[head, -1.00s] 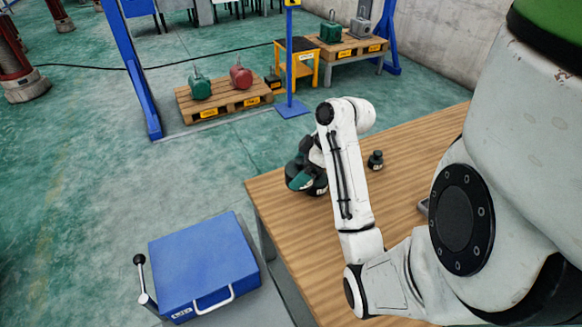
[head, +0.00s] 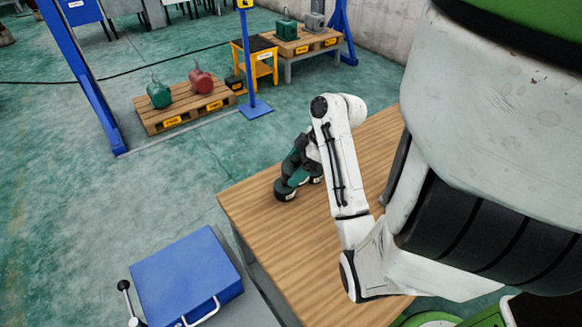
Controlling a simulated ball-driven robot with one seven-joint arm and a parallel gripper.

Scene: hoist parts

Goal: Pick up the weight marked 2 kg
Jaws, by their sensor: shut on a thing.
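My gripper (head: 297,176), dark with a teal part, is at the left part of the wooden table (head: 265,225), beyond my white forearm. It is shut on a dark weight (head: 286,191) with a pale label. The mark on this label is too small to read, so I cannot tell if it is the 2 kg one. Another dark piece with a pale label (head: 316,176) shows just right of the gripper, partly hidden by my arm. I cannot tell if the held weight touches the table.
A blue case (head: 188,272) stands left of the table. On the floor behind, a pallet (head: 160,122) bears a green weight (head: 158,95) and a red one (head: 201,80). A blue post (head: 249,70) and yellow stand (head: 264,66) are behind. The table front is clear.

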